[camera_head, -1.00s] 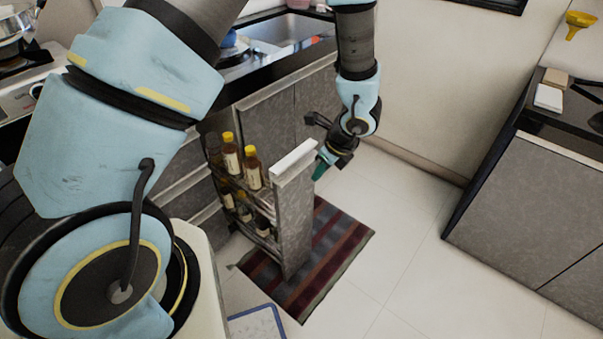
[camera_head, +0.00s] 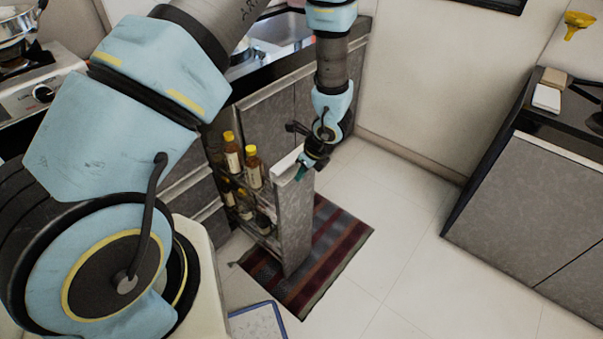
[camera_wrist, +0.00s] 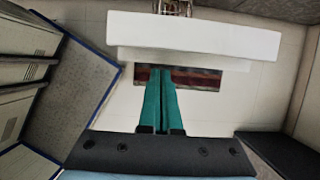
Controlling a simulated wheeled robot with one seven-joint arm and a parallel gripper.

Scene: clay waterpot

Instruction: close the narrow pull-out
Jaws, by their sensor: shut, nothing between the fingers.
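The narrow pull-out (camera_head: 295,225) stands open, extended from the lower cabinet, with a grey front panel and a white top edge. Several yellow-capped bottles (camera_head: 253,170) stand on its racks. My gripper (camera_head: 302,173) is at the top of the front panel, overlapping its upper corner in the head view. In the wrist view, my gripper's green fingers (camera_wrist: 161,75) are shut together and empty. Their tips lie just below the panel's white top edge (camera_wrist: 195,35). I cannot tell whether they touch the panel.
A striped mat (camera_head: 335,245) lies on the floor under and beside the pull-out. A blue-edged panel (camera_head: 257,320) is at the bottom. A grey cabinet (camera_head: 520,220) stands on the right. The tiled floor (camera_head: 400,250) between is clear.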

